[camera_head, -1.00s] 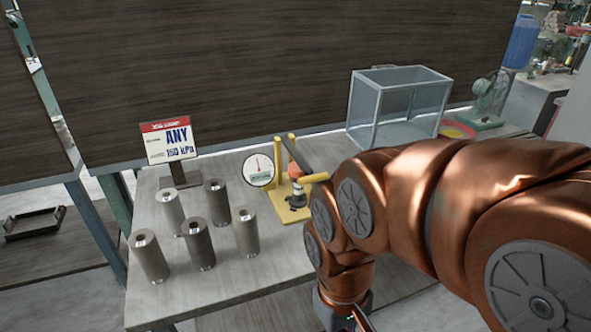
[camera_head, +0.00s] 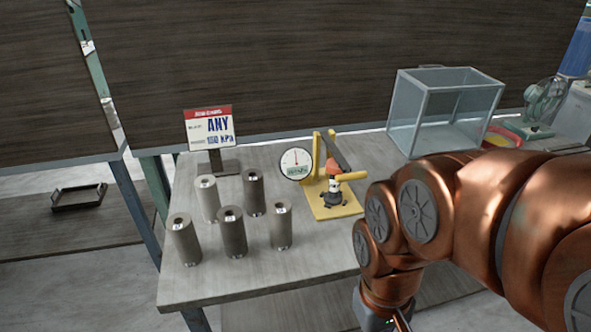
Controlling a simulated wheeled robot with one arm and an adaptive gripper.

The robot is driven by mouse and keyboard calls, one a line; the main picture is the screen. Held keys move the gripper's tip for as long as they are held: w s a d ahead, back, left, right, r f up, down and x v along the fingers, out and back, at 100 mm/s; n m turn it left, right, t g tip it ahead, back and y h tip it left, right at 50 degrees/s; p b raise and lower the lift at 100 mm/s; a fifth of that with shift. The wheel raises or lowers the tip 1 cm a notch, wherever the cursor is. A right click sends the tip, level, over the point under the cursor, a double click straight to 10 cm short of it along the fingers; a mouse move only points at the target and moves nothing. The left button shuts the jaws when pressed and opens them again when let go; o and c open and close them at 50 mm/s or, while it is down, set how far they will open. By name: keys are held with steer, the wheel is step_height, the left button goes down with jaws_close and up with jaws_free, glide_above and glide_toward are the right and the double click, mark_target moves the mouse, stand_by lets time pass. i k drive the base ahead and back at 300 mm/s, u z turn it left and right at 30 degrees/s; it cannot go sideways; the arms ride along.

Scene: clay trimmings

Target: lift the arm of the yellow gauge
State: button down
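The yellow gauge (camera_head: 339,209) stands on the grey table, right of the middle of its top. It has a yellow base and uprights, a round white dial (camera_head: 296,163) on its left, and an orange and black part in its middle. A dark bar slopes from the top of the uprights, and a yellow handle (camera_head: 352,176) points right, close to my copper arm in the picture. My gripper is below the bottom edge of the picture; only my wrist shows there.
Several grey cylinders (camera_head: 232,235) stand on the table (camera_head: 320,262) left of the gauge. A sign (camera_head: 209,128) reading ANY and 150 kPa stands behind them. A glass box (camera_head: 443,112) and a green fan (camera_head: 541,103) are at the back right. The front of the table is clear.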

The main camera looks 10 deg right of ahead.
mark_target(342, 164)
steer(key=z, duration=0.5)
steer(key=k, duration=0.85)
steer(key=u, duration=1.15)
steer(key=i, duration=0.5)
